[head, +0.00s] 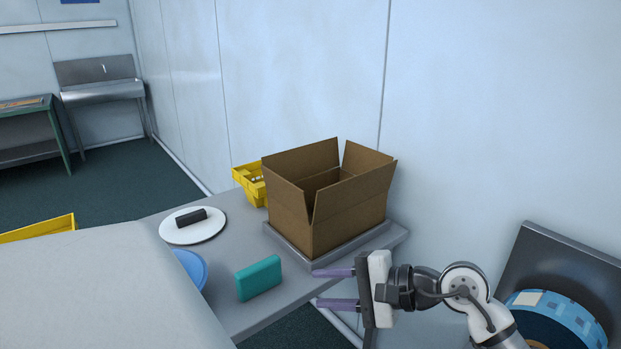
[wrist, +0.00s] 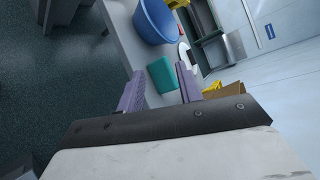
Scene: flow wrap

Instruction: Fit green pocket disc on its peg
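I cannot make out a green pocket disc or its peg in either view. The nearest in colour is a teal block (head: 259,278) with rounded corners, standing near the table's front edge; it also shows in the wrist view (wrist: 162,74). My gripper (head: 316,288) is right of the teal block, beyond the table's right end in the head view. Its two purple fingers are wide apart with nothing between them. In the wrist view my gripper (wrist: 160,72) points towards the table, with the teal block farther off between the fingers.
An open cardboard box (head: 325,208) stands on the grey table (head: 240,225). A white round plate (head: 205,233) carries a black block (head: 191,218). A blue bowl (wrist: 154,22) and yellow bin (head: 249,184) are there too. A blue patterned roll (head: 560,312) sits at lower right.

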